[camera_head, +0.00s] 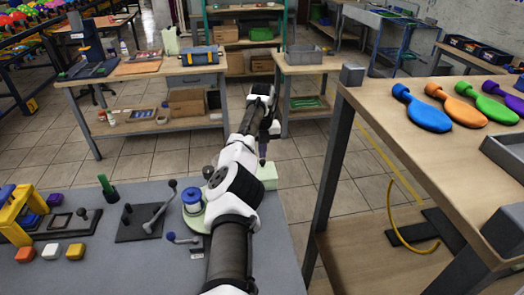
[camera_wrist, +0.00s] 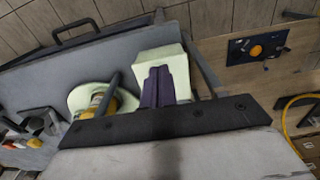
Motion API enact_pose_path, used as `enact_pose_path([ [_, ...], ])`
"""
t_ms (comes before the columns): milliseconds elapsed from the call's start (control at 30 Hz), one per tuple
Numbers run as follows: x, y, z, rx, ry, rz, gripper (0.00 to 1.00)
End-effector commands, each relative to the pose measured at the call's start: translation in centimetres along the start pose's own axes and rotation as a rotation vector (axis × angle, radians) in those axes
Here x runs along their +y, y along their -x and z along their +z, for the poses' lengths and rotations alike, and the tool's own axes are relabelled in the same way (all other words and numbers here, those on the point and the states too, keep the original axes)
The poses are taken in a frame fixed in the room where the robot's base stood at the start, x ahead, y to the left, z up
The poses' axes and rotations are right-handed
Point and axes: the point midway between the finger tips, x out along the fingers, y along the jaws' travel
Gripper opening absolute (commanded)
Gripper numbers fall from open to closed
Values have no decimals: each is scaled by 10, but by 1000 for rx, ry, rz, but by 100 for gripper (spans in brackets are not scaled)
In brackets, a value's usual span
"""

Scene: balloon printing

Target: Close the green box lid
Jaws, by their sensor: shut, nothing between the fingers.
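A pale green box (camera_head: 268,178) stands at the right edge of the grey table, partly hidden behind my arm. In the wrist view the pale green box (camera_wrist: 151,59) is just beyond my fingers, which cover part of it. I cannot tell whether its lid is open. My gripper (camera_head: 262,160) points down over the box in the head view. In the wrist view the dark purple fingers of my gripper (camera_wrist: 158,76) are together and empty, in front of the box. I cannot tell whether they touch it.
A round pale green base with a blue-and-white spool (camera_head: 192,200) stands left of my arm. A black plate with a lever (camera_head: 143,222) is further left. A wooden table (camera_head: 400,105) with colored balloon shapes stands at right. Open floor (camera_head: 150,157) lies beyond the grey table.

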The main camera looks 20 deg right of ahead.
Motion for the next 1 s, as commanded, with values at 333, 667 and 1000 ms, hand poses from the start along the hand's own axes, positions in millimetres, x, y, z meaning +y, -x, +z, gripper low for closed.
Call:
enact_pose_path([
  [333, -1, 0, 0, 6, -2, 0, 0],
  [667, -1, 2, 0, 6, -1, 0, 0],
  [1000, -2, 52, 1, 4, -1, -2, 0],
])
